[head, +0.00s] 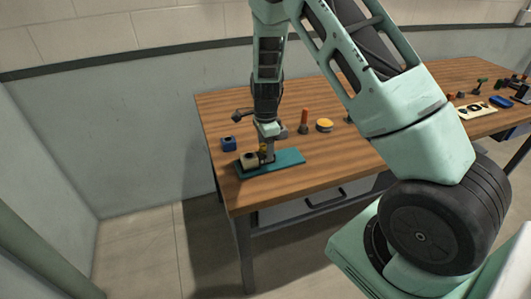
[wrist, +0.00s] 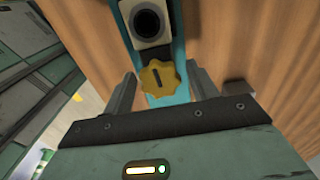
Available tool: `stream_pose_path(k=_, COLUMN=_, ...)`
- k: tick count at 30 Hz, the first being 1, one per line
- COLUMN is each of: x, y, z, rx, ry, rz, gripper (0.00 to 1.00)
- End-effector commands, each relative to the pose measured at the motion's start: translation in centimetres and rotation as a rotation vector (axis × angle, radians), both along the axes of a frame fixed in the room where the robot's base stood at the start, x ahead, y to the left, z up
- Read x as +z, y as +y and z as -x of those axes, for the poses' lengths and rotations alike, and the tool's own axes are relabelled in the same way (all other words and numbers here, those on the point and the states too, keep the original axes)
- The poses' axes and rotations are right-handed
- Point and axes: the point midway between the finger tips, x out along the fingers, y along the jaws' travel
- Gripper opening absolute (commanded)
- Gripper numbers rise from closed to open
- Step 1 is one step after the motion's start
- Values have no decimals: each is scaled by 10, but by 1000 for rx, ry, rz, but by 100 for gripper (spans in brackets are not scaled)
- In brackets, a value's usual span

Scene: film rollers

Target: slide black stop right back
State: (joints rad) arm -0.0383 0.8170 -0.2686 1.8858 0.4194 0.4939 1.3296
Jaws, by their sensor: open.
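A teal plate (head: 288,161) lies near the table's left front corner; part of it shows in the wrist view (wrist: 180,45). A cream block (head: 249,161) with a dark round top stands on its left part; the wrist view shows this block (wrist: 150,42) with a black round opening. A yellow lobed knob (wrist: 160,77) with a dark slot is beside the block. My gripper (head: 267,152) is low over the plate. In the wrist view its open fingers (wrist: 163,88) stand on either side of the knob, apart from it. I cannot clearly pick out the black stop; the gripper may hide it.
A blue block (head: 228,144) stands left of the plate. An orange-topped post (head: 304,120) and a round yellow dish (head: 324,125) stand behind it to the right. Several small things lie at the table's far right. The wooden tabletop (head: 335,150) is bare right of the plate.

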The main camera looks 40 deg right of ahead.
Motion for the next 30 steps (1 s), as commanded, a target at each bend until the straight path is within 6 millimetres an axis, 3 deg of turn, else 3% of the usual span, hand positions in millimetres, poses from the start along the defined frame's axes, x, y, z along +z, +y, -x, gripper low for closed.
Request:
stream_pose_path(k=7, x=-28, y=0, z=0, rx=1, ry=2, rz=-1, gripper=58)
stream_pose_path(k=18, x=-33, y=0, z=0, rx=1, ry=0, rz=-1, gripper=58)
stream_pose_path(k=24, x=-33, y=0, z=0, rx=1, ry=0, rz=0, gripper=3)
stream_pose_path(k=30, x=-33, y=-17, z=4, rx=-5, ry=0, rz=0, gripper=1)
